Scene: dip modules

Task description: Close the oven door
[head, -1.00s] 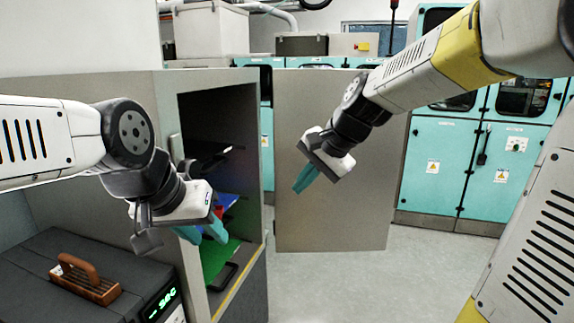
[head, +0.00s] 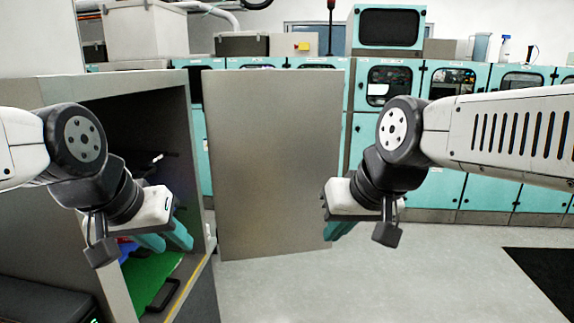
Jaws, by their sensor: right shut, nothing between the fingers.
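The oven (head: 203,235) is a grey cabinet at the left with its front open. Its door (head: 270,160) is a flat grey panel, standing wide open to the right of the opening. My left gripper (head: 165,240) is in front of the opening, fingers apart and nothing seen between them. My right gripper (head: 340,228) is shut and empty at the door's lower right edge. I cannot tell whether it touches the door. The door's hinges are not clearly seen.
Inside the oven are a green board (head: 150,280) and other coloured boards, partly hidden by my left gripper. Teal machine cabinets (head: 450,180) line the back. The grey floor (head: 400,270) before the door is clear, with a black patch (head: 545,275) at right.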

